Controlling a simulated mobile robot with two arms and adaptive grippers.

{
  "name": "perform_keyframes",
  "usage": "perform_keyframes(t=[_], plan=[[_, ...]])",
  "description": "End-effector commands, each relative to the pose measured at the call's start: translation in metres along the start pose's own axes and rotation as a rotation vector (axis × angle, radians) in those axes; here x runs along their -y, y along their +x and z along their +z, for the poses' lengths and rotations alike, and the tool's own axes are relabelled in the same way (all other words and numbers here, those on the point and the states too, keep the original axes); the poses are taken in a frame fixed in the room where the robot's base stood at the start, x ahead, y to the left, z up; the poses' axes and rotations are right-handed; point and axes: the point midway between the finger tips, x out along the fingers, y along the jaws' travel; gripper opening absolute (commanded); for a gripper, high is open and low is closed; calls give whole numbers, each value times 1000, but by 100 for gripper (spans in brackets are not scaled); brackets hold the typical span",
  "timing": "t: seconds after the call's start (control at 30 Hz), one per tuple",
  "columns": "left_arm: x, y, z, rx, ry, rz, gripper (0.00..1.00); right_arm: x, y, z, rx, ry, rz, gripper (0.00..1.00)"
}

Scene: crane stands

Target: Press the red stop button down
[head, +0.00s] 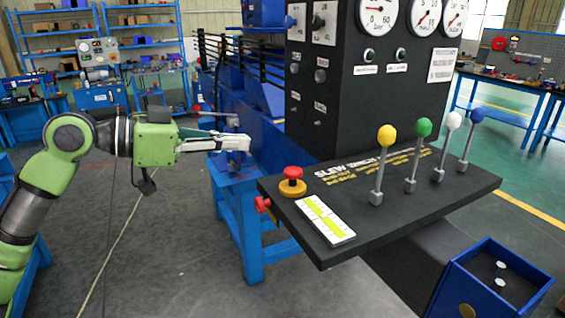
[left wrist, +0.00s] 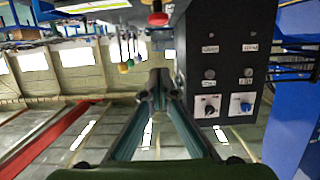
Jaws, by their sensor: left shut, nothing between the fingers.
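The red stop button (head: 292,173) stands on a round yellow base (head: 292,188) at the left end of the black console top (head: 440,205). In the left wrist view, a red knob that looks like the same button (left wrist: 158,19) shows at the top centre, past the fingertips. My left gripper (head: 246,142) reaches in from the left, roughly level. Its fingers are shut and empty, left of and higher in the picture than the button, apart from it. The fingertips (left wrist: 157,82) also meet in the left wrist view. My right gripper is not in view.
Levers with yellow (head: 387,136), green, white and blue knobs rise from the console. A white and yellow-green label plate (head: 325,219) lies near the button. A second red knob (head: 262,204) sits on the console's side. A black gauge cabinet (head: 380,90) stands behind; a blue bin (head: 448,290) is lower right.

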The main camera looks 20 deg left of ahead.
Motion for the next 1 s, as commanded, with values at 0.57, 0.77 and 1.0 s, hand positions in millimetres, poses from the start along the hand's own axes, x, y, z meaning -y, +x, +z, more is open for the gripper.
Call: perform_keyframes(t=[0.57, 0.77, 1.0], plan=[[0, 62, -6, -4, -4, 1, 0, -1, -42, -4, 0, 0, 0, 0], [-1, 101, -7, -4, -4, 3, 0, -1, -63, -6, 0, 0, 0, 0], [0, 108, 29, 1, -6, 0, 0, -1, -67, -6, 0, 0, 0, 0]])
